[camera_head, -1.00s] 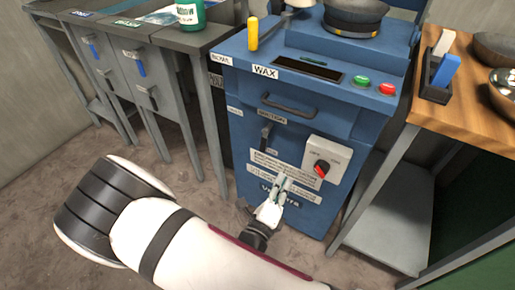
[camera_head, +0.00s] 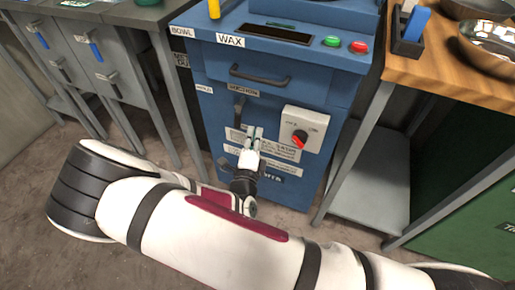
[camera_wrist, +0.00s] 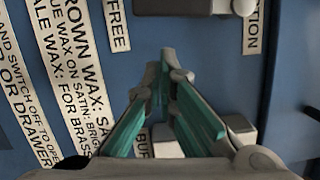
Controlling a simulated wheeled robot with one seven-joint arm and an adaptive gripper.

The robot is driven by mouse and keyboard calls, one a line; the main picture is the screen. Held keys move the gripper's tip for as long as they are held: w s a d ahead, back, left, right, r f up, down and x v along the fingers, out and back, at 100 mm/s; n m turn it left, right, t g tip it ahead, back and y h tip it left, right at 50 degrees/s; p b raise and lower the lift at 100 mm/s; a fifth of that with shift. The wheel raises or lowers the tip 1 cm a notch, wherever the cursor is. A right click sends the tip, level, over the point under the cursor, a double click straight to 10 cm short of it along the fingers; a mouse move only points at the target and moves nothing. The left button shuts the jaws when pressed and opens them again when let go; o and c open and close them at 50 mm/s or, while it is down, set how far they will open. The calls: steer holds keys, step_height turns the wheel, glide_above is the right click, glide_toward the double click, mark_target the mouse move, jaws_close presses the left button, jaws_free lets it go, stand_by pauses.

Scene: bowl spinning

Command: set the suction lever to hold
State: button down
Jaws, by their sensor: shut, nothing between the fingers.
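The suction lever (camera_head: 239,108) is a dark handle on the blue machine's front, below the SUCTION label (camera_head: 243,91). It hangs roughly downward in the head view. In the wrist view part of a dark bar (camera_wrist: 183,6), likely the lever, shows at the top edge, with a FREE label (camera_wrist: 117,24) off its left end; the picture edge cuts it off. I cannot read a hold label. My gripper (camera_head: 256,132) is shut and empty, in front of the panel, just below and right of the lever. Its teal fingers (camera_wrist: 164,72) meet at the tips, apart from the bar.
A pale box with a red-marked rotary knob (camera_head: 299,138) is close to the right of my gripper. The drawer handle (camera_head: 260,75) is above the lever. Green (camera_head: 332,41) and red (camera_head: 359,47) buttons sit higher up. A wooden-topped table (camera_head: 440,68) stands at right.

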steer(key=shift+w+a+r+b, duration=0.1)
steer(key=shift+w+a+b, duration=0.1)
steer(key=shift+a, duration=0.3)
steer(key=shift+w+a+r+b, duration=0.1)
steer(key=shift+w+a, duration=0.1)
steer(key=shift+a, duration=0.25)
